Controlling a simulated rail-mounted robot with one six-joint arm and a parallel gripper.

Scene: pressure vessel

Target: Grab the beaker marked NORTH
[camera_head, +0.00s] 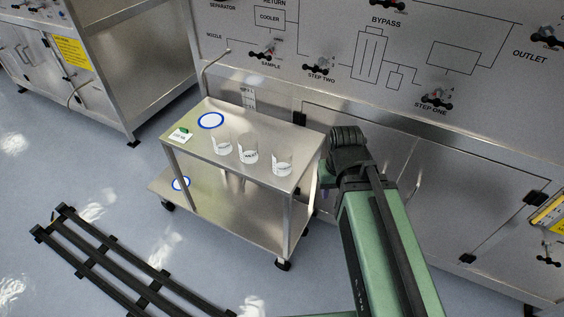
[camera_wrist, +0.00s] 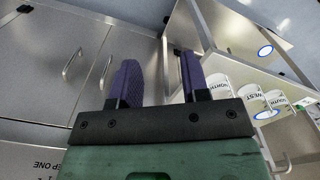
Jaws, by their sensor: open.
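Three clear beakers with white labels stand upright in a row on the cart's upper shelf: a left one (camera_head: 222,144), a middle one (camera_head: 248,152) and a right one (camera_head: 282,163). In the wrist view, the near beaker (camera_wrist: 219,86), middle beaker (camera_wrist: 250,97) and far beaker (camera_wrist: 277,101) show at the right. The middle label seems to read WEST. The outer labels are too small to tell NORTH from SOUTH surely. My gripper (camera_wrist: 158,80) is open, its purple fingers apart with nothing between them. It is beside the cart's right end, apart from the beakers.
The metal cart (camera_head: 215,117) also bears a blue-ringed white disc (camera_head: 211,121) and a small card with a green object (camera_head: 182,134). A large panelled cabinet (camera_head: 330,85) stands behind. Black rails (camera_head: 105,262) lie on the floor at left.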

